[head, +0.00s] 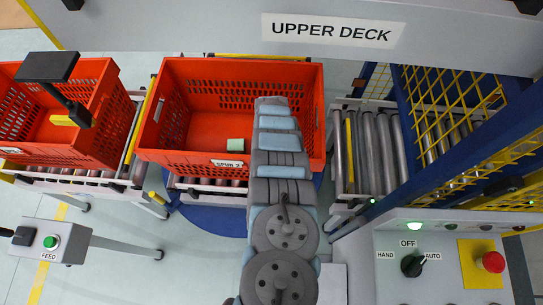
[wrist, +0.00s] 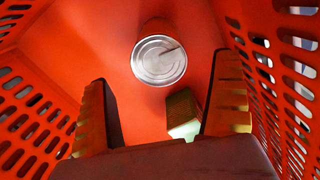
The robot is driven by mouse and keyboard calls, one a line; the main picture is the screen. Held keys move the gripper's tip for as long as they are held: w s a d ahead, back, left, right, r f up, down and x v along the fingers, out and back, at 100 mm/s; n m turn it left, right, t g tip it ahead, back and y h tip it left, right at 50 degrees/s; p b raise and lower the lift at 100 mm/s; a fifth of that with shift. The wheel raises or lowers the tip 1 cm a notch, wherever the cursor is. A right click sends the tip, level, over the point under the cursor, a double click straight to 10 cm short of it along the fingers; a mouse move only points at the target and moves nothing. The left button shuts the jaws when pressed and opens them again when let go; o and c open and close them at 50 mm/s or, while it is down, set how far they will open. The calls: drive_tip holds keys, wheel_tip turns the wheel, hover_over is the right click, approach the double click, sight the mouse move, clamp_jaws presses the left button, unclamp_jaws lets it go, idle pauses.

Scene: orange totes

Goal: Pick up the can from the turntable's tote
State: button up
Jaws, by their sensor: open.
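The can (wrist: 159,61) stands upright on the floor of the red-orange tote, its round silver lid facing the camera in the wrist view. The tote (head: 178,155) sits over the blue turntable (head: 212,222) in the head view, where my arm hides the can. My gripper (wrist: 164,84) is open inside the tote, with one finger on each side in the wrist view. The can shows above and between the fingers, with nothing held. A pale green block (wrist: 182,112) lies below the can, close to the right finger; it also shows in the head view (head: 236,145).
Perforated tote walls surround my gripper. Another orange tote (head: 105,95) with a yellow item (head: 62,120) stands on the left conveyor. A roller conveyor (head: 372,150) and yellow mesh guard (head: 450,105) lie to the right. The upper deck beam (head: 215,28) crosses the top.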

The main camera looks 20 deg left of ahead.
drive_tip(key=shift+d+f+b, duration=0.15)
drive_tip(key=shift+f+b, duration=0.2)
drive_tip(key=shift+f, duration=0.45)
drive_tip(key=shift+d+f+b, duration=0.1)
drive_tip(key=shift+f+b, duration=0.25)
drive_tip(key=shift+f, duration=0.4)
drive_tip(key=shift+f+b, duration=0.7)
drive_tip(key=shift+f, duration=0.2)
drive_tip(key=shift+r, duration=0.1)
drive_tip(key=shift+c, duration=0.2)
drive_tip(key=c, duration=1.3)
